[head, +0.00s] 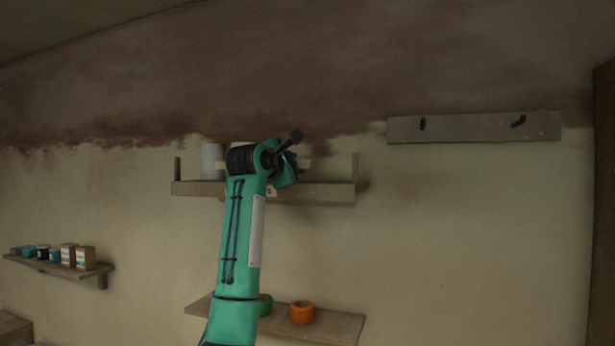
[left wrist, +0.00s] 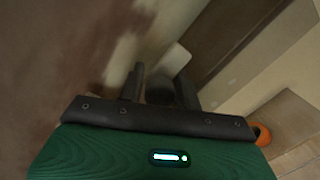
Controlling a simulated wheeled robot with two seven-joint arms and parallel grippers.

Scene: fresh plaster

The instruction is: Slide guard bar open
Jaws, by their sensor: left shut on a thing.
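A wooden shelf (head: 320,194) is fixed to the wall in the middle of the head view, with an upright post at each end. A short pale piece (head: 304,164) shows just right of my gripper above this shelf; it may be part of the guard bar, most of which is hidden behind my arm. My left gripper (head: 290,162) is at the front of the shelf. In the left wrist view its two dark fingers (left wrist: 160,90) are shut on a dark round piece (left wrist: 160,88), seemingly the guard bar's knob. My right gripper is in neither view.
A pale canister (head: 211,160) stands on the shelf left of my arm. A lower shelf holds an orange roll (head: 302,312) and a green one (head: 265,304). A hook board (head: 470,127) hangs at right. A left shelf (head: 60,267) carries several small containers.

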